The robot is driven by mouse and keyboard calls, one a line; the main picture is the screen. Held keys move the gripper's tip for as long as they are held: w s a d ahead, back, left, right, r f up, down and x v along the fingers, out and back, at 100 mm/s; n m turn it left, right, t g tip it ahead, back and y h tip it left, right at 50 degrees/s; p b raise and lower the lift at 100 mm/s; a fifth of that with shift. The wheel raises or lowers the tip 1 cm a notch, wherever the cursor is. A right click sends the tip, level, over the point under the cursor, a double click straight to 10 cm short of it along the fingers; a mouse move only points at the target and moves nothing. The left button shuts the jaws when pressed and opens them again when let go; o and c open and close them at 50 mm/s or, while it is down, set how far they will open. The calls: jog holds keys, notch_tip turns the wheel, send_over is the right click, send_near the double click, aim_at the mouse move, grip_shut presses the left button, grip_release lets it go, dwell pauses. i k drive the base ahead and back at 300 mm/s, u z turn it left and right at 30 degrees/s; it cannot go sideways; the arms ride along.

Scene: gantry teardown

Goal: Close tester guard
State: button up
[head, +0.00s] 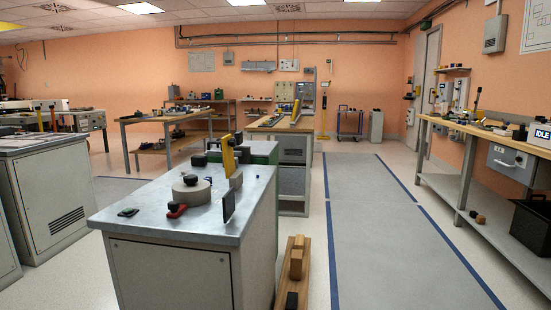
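No part can be told for sure as the tester guard. On the right bench stands a small unit with a display reading "IDLE" (514,133); it may belong to the tester. A lever with a dark handle (475,104) stands up beside it. On the near cabinet are a round grey block (191,191) with a black knob, an upright yellow bar (228,157) and an upright dark plate (228,206). Whether any of these is a guard I cannot tell. My gripper is not in view.
The near metal-topped cabinet (135,218) fills the lower middle. A wooden rail (288,270) lies beside it. A grey lane (368,210) with blue edges is clear, leading to a trolley (350,122). The right bench (440,124) has a black crate (528,230) below.

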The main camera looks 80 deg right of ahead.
aim_at(228, 142)
jog(key=k, duration=0.75)
jog(key=z, duration=1.75)
jog(key=i, duration=0.5)
jog(key=z, duration=0.05)
